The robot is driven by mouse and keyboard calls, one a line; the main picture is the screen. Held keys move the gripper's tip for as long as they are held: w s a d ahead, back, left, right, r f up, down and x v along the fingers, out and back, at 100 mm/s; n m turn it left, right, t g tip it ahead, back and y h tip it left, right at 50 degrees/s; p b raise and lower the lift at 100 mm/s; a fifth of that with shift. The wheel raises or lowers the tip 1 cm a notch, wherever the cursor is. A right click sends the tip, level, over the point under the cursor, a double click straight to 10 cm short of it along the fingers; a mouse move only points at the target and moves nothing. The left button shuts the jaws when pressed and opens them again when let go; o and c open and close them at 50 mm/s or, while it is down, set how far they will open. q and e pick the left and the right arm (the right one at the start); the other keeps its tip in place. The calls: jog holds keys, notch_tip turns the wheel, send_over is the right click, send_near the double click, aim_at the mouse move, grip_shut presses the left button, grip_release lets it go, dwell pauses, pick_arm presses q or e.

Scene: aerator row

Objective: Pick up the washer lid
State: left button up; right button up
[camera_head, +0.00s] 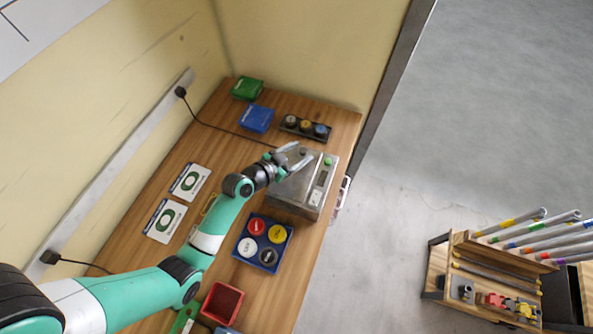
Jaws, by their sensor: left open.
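A grey metal box (312,198) stands on the wooden bench, with a flat top (321,172) that looks like the washer lid; where the lid ends cannot be told for sure. A green button or light and a small pale panel show on its right part. My left gripper (298,156) is open over the box's back left part, its two fingers apart with nothing seen between them. Whether the fingers touch the lid cannot be told. The gripper and wrist hide part of the top. My right gripper is not in view.
A blue tray (240,257) with red, yellow, white and dark round caps sits in front of the box. A black tray (291,131) of round parts lies behind. A red bin (222,303) and two cards (190,181) are on the bench. A cord runs to the box.

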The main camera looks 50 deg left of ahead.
pick_arm(q)
grip_shut()
dwell(0.3)
jog(key=shift+r, duration=0.1)
notch_tip(320, 180, up, 3)
jog(key=shift+r+p, duration=0.2)
jog(key=shift+p, duration=0.45)
jog(key=d+r+p, duration=0.2)
jog(key=d+r, duration=0.7)
jog(key=d, duration=0.5)
jog(key=shift+r+p, duration=0.2)
jog(key=shift+p, duration=0.15)
